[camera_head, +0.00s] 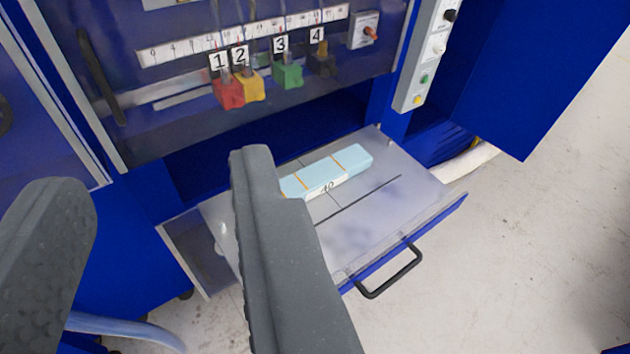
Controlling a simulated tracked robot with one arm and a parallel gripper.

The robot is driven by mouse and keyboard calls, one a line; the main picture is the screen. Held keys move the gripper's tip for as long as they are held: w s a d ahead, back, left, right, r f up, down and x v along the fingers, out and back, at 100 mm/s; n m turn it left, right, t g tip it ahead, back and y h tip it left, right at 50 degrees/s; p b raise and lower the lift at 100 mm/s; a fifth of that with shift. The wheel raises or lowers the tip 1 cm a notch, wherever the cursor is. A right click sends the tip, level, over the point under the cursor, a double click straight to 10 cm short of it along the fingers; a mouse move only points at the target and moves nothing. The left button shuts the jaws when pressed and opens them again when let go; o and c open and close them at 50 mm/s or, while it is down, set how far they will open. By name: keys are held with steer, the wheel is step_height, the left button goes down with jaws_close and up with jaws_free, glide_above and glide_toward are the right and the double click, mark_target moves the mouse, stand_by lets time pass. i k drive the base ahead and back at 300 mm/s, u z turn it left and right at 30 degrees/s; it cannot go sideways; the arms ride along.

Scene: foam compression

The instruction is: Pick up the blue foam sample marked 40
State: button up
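The light blue foam sample (350,160) is a long block with orange lines and a white label reading 40. It lies on the open drawer (385,215), a pale tray with a blue front and black handle. My gripper (160,170) is in the foreground with its two grey fingers wide apart and nothing between them. The right finger covers the left end of the foam. I cannot tell whether that finger touches the foam; it appears nearer to the camera.
A grey control panel (425,60) is at the upper right. The drawer handle (390,275) juts forward. Bare floor lies to the right.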

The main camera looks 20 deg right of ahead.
mark_target(313, 180)
steer(key=z, duration=0.1)
steer(key=i, duration=1)
steer(key=u, duration=0.1)
